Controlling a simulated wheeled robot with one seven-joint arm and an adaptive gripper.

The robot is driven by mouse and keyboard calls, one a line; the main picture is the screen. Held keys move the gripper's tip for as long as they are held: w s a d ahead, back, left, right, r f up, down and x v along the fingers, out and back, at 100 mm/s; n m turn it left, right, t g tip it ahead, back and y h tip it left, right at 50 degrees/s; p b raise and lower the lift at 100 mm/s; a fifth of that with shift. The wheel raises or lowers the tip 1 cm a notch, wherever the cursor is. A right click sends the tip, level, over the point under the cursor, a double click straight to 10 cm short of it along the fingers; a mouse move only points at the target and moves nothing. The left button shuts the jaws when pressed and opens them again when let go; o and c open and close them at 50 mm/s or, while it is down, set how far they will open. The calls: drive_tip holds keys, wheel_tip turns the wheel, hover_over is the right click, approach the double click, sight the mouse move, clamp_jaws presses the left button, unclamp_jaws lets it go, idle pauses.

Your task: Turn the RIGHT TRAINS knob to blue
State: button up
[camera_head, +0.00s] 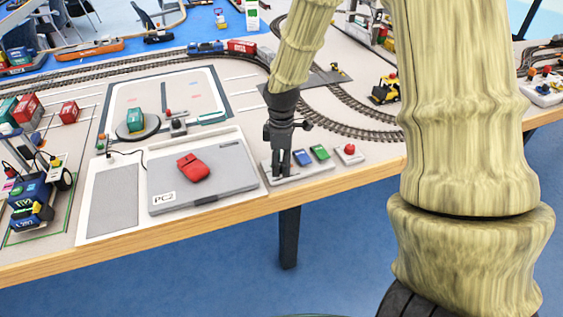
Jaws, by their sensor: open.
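A light grey control panel (315,169) lies near the front edge of the table. It carries a blue piece (301,157) and a green piece (319,153). A red button (349,148) on a pale base stands just to the right. My gripper (282,172) points down over the panel's left end, left of the blue piece. It is open, its dark fingers close to the panel surface. No label reading RIGHT TRAINS is legible. Whatever lies between or behind the fingers is hidden, so I cannot tell whether they are around a knob or touching one.
A grey laptop marked PC2 (228,188) with a red mouse-like object (194,168) lies left of the panel. Curved rail track (350,120) and a yellow vehicle (385,88) are behind. Another button panel (541,97) is at the far right. My arm covers the right side.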

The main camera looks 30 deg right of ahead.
drive_tip(key=shift+f, duration=0.1)
drive_tip(key=c, duration=1.1)
drive_tip(key=shift+o, duration=0.2)
drive_tip(key=shift+m+p, duration=0.3)
drive_tip(key=shift+p, duration=0.1)
drive_tip(key=m+p, duration=0.2)
drive_tip(key=shift+r+m+p, duration=0.25)
drive_tip(key=shift+m+p, duration=0.15)
drive_tip(key=m+p, duration=0.2)
drive_tip(key=m, duration=0.1)
drive_tip(key=shift+m+p, duration=0.3)
drive_tip(key=shift+p, duration=0.1)
drive_tip(key=m+p, duration=0.3)
drive_tip(key=m, duration=0.1)
drive_tip(key=shift+f, duration=0.1)
drive_tip(key=m+p, duration=0.2)
drive_tip(key=m, duration=0.2)
drive_tip(key=shift+f+m, duration=0.1)
drive_tip(key=shift+m, duration=0.2)
